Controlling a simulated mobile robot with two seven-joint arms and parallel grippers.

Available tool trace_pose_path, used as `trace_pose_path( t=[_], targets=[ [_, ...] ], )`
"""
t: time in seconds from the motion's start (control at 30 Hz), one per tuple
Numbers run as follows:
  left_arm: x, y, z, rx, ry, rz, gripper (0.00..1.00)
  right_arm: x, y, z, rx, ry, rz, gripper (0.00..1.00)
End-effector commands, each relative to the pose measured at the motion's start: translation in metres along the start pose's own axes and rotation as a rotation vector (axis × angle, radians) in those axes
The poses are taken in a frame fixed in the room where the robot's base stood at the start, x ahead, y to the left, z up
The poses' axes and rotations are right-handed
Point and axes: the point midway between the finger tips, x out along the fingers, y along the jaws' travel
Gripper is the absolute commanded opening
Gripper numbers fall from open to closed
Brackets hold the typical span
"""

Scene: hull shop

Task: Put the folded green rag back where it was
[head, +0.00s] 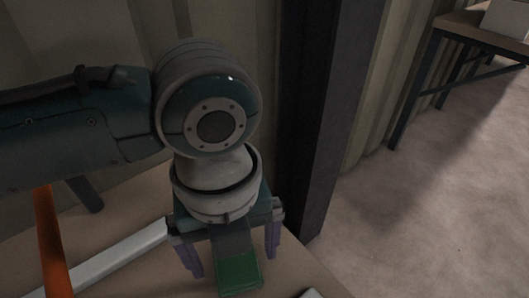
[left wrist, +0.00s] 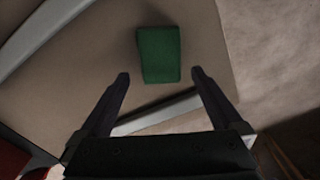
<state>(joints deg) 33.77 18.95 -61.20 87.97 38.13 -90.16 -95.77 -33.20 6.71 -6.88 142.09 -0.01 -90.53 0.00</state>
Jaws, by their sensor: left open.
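The folded green rag (head: 240,274) lies on the tan tabletop near the bottom of the head view. In the left wrist view the rag (left wrist: 159,55) shows whole, a small green block-like fold on a bare part of the top. My left gripper (head: 235,266) points down above the tabletop, with its purple fingers apart, one on either side of the rag in the picture. In the left wrist view the open fingertips (left wrist: 160,74) frame the rag's near end, with nothing between them. I cannot tell how high they are above it. My right gripper is not in view.
A pale grey bar (head: 108,260) and an orange bar (head: 53,245) are at the left. A dark post (head: 328,110) stands behind the tabletop (head: 300,270). A second table (head: 480,28) with a pale box (head: 506,19) is at the far right, across open floor.

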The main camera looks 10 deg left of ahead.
Motion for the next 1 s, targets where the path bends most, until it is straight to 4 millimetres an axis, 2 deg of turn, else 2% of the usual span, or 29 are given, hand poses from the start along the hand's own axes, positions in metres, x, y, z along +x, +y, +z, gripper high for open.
trace_pose_path(
  t=[0.03, 0.2, 0.4, 0.57, 1.0],
  targets=[
    [-0.018, -0.001, 0.001, 0.001, -0.002, -0.004, 1.00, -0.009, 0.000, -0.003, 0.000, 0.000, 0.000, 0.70],
    [-0.056, -0.001, 0.001, 0.000, -0.002, -0.003, 1.00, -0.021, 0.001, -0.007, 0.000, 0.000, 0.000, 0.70],
    [-0.084, -0.001, 0.001, -0.001, -0.001, -0.002, 1.00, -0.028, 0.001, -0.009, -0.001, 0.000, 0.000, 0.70],
    [-0.090, 0.000, 0.000, -0.001, 0.001, 0.000, 1.00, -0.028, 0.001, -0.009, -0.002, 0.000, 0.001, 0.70],
    [-0.090, 0.000, 0.000, -0.001, 0.001, 0.000, 1.00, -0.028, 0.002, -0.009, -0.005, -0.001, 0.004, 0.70]
  ],
)
